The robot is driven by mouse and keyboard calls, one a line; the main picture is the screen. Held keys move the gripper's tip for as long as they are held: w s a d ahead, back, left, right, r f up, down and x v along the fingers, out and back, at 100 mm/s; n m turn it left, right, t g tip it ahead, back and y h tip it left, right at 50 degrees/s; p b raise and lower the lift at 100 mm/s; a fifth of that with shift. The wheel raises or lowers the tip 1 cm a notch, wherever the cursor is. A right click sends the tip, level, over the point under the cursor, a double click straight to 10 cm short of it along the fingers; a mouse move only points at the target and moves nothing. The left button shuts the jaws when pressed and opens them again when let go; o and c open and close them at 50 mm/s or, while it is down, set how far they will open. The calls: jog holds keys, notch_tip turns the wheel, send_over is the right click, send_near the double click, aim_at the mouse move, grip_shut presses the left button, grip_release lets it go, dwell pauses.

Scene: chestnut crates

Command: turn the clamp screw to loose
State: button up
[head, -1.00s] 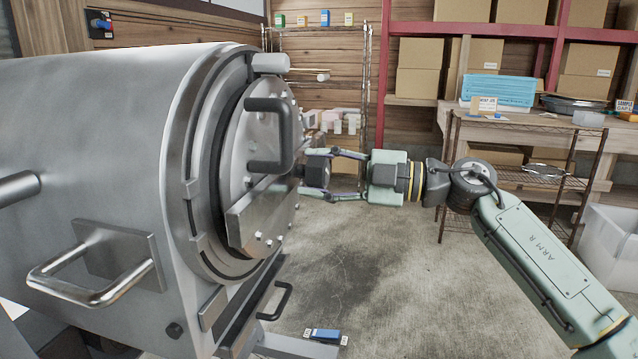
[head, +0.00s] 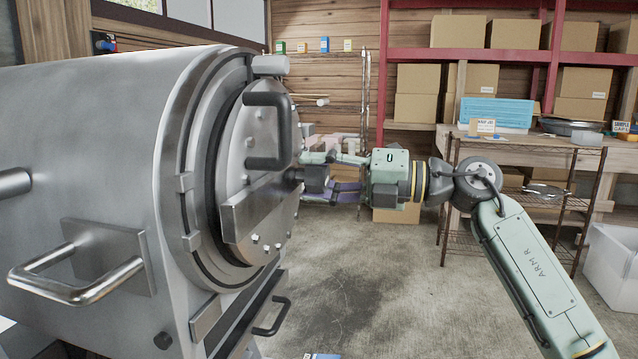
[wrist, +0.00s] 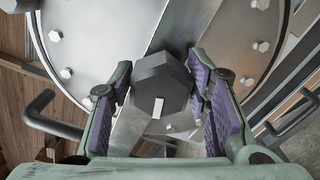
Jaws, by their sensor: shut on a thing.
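The clamp screw (wrist: 162,82) has a dark, faceted head with a white mark on its lower face in the wrist view. It stands out from the metal bar across the round steel door (head: 238,150). In the head view the screw (head: 316,179) is partly hidden by the fingers. My gripper (head: 311,176) is shut on the screw, with a purple-padded finger on each side of it. In the wrist view my gripper (wrist: 162,90) frames the screw, and its right pad lies close along the screw's side.
A thick dark handle (head: 268,130) stands out from the door just left of my gripper. A steel loop handle (head: 80,275) is on the vessel's side. A wire rack (head: 440,225) and a white bin (head: 612,260) stand at right. The floor below my arm is mostly clear.

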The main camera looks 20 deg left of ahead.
jog(key=n+b, duration=0.1)
jog(key=n, duration=0.4)
jog(key=shift+n+b, duration=0.3)
jog(key=shift+b, duration=0.05)
jog(key=shift+s+n+b, duration=0.1)
jog(key=shift+n+b, duration=0.35)
jog(key=shift+n, duration=1.75)
jog(key=o, duration=1.2)
jog(key=shift+r, duration=0.1)
jog(key=d, duration=1.2)
